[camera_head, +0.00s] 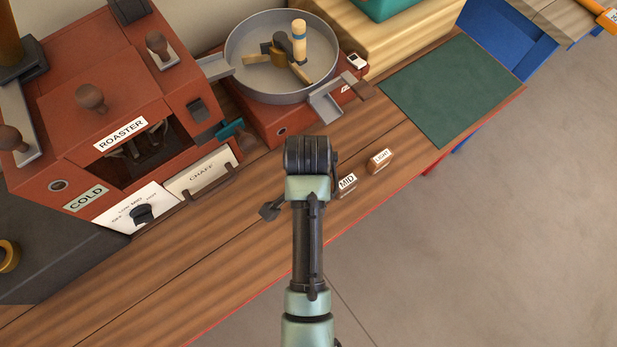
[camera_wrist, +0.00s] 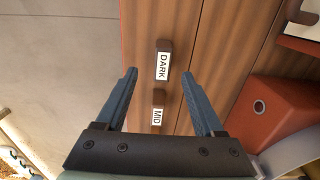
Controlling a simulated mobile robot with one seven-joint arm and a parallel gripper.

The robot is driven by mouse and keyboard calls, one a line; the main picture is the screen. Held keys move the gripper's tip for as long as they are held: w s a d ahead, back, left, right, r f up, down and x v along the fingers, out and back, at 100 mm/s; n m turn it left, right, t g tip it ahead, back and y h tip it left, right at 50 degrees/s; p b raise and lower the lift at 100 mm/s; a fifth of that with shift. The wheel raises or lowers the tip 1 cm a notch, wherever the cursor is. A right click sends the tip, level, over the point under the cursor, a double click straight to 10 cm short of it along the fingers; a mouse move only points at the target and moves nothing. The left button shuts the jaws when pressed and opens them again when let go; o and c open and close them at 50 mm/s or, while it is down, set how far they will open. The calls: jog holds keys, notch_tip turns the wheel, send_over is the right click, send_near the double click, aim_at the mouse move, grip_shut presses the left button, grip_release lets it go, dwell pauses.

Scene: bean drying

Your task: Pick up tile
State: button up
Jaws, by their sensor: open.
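Three small brown tiles with white labels lie on the wooden counter. The MID tile (camera_head: 347,184) and the LIGHT tile (camera_head: 380,160) show in the head view, right of my arm. In the wrist view, the DARK tile (camera_wrist: 163,66) lies between and below my fingertips, and the MID tile (camera_wrist: 157,117) is nearer the gripper's palm. My gripper (camera_wrist: 159,73) is open and empty, its blue fingers on either side of the DARK tile. I cannot tell its height above the tile. In the head view my arm hides the DARK tile and most of the gripper.
A red roaster (camera_head: 122,107) with a chaff drawer (camera_head: 200,172) stands left of the arm. A round cooling pan (camera_head: 240,78) on a red base stands behind. A green mat (camera_head: 445,88) lies at right.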

jog(key=f, duration=0.8)
jog(key=shift+w+f, duration=0.3)
jog(key=shift+f, duration=0.1)
jog(key=shift+c, duration=0.2)
grip_shut()
